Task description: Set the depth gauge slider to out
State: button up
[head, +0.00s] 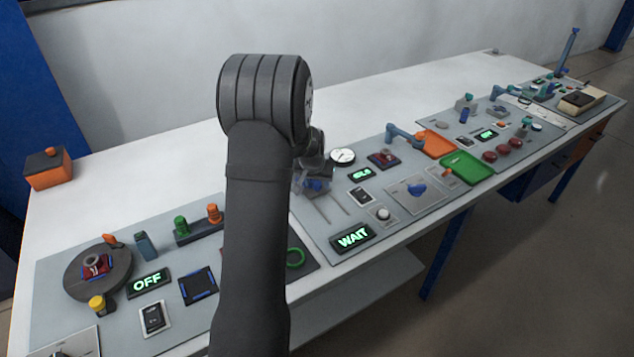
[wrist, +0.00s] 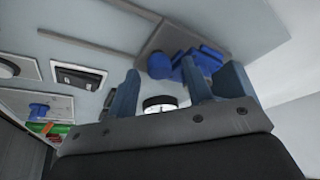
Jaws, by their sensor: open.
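My gripper (head: 313,170) hangs over the middle panel, partly hidden behind my own arm in the head view. In the wrist view its grey-blue fingers (wrist: 182,85) are apart, with no object clearly held. A blue knob on a grey plate (wrist: 185,62) lies just beyond the fingers, partly covered by one of them; I cannot tell whether they touch. Blue also shows under the gripper in the head view (head: 316,186). This may be the depth gauge slider, but no label is readable. Two parallel slots (head: 328,208) run from there toward the panel's front.
A white round dial (head: 341,156) stands right of the gripper. A lit WAIT display (head: 352,237), a black rocker switch (head: 361,196) and a blue knob (head: 417,189) lie to the right. Orange (head: 438,144) and green (head: 467,167) trays are farther right.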

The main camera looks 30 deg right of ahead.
jog(key=shift+w+d+f, duration=0.1)
jog(key=shift+f, duration=0.15)
grip_shut()
jog(key=s, duration=1.4)
grip_release()
jog(key=v, duration=1.7)
jog(key=shift+r, duration=0.2)
